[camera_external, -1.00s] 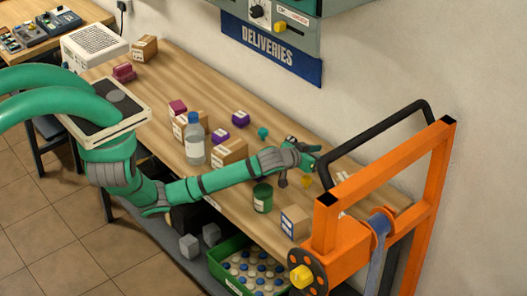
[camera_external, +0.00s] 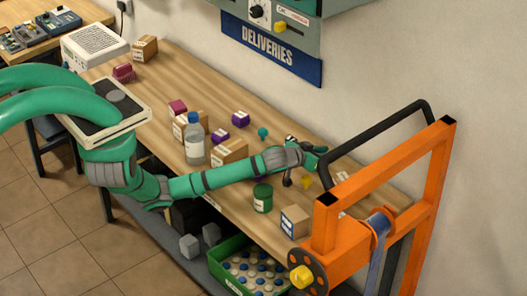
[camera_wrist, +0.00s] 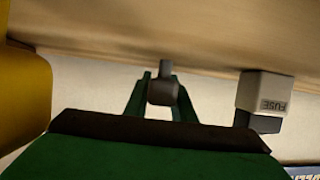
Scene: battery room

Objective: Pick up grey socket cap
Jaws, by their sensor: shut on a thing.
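The grey socket cap (camera_wrist: 162,92) shows in the wrist view as a small dark grey block with a narrower stem. It sits between the two green fingers of my gripper (camera_wrist: 161,98), which are shut on it. In the external view my gripper (camera_external: 321,152) reaches level over the far right of the workbench, beside the orange frame. The cap cannot be made out there. Whether the cap still touches the bench top is not clear.
A white fuse block (camera_wrist: 266,92) stands right of the cap in the wrist view; a yellow thing (camera_wrist: 24,92) is close at left. The orange frame (camera_external: 440,180) with its black bar hems in the right. A green tin (camera_external: 262,198) and boxes (camera_external: 294,221) stand nearer the front edge.

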